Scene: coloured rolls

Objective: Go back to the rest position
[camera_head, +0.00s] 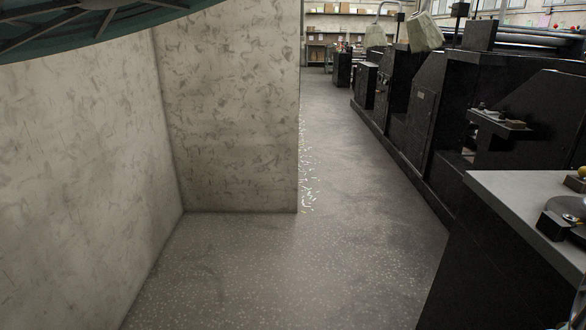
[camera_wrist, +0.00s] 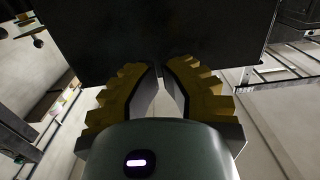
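My gripper (camera_wrist: 162,72) shows in the wrist view. Its two fingers have stepped yellow-brown outer sides and pale inner faces. A gap stands between the fingers, narrowing toward the tips, and I see nothing held in it. The gripper does not show clearly in the head view. No coloured rolls can be made out in either view.
A mottled pale wall (camera_head: 230,110) stands close on the left. Black machines (camera_head: 430,110) line the right side. A grey-topped counter (camera_head: 510,190) stands at lower right. A dark panel (camera_wrist: 160,35) fills the wrist view's top.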

